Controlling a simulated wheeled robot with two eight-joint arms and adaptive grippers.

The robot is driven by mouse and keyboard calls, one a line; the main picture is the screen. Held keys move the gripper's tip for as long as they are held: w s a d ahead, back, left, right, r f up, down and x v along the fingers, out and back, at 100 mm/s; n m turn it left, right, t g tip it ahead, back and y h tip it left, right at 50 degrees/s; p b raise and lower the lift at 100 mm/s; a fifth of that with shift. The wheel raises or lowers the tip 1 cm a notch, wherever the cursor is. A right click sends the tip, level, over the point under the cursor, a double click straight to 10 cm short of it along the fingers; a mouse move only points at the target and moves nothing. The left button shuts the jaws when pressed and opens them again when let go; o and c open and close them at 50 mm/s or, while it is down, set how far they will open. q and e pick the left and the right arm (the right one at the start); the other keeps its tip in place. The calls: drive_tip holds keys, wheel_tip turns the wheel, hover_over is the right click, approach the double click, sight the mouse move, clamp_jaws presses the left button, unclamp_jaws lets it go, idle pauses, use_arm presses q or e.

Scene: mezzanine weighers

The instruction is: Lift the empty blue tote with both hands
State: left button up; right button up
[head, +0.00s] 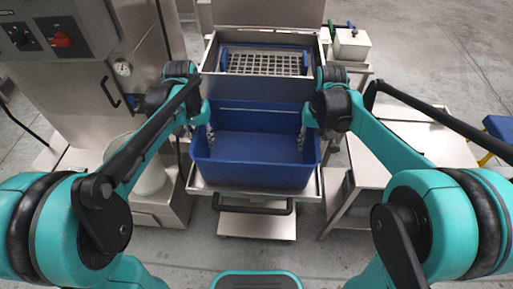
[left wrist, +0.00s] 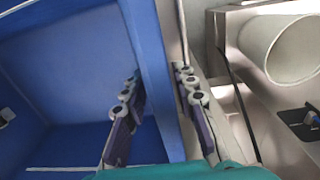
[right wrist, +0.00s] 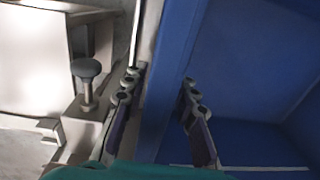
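The blue tote (head: 255,175) stands upright on a metal stand, and its visible inside is empty. My left gripper (head: 209,133) is at the tote's left wall. In the left wrist view its fingers (left wrist: 158,72) straddle that wall, one inside and one outside, spread apart; firm contact does not show. My right gripper (head: 302,136) is at the right wall. In the right wrist view its fingers (right wrist: 161,77) straddle that wall too, with a gap by the outer finger. The tote's wall also shows in the left wrist view (left wrist: 60,60) and the right wrist view (right wrist: 250,60).
A metal bin with a grid (head: 265,63) stands right behind the tote. A grey cabinet with a red switch (head: 62,40) is at the left. A metal table (head: 385,165) stands close on the right. The stand's black handle (head: 252,209) faces me.

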use_arm(q)
drive_tip(key=shift+c, duration=0.3)
use_arm(e)
drive_tip(key=shift+c, duration=0.3)
use_arm(q)
clamp_jaws()
use_arm(e)
clamp_jaws()
use_arm(q)
drive_tip(key=shift+r, duration=0.15)
use_arm(e)
drive_tip(key=shift+r, duration=0.15)
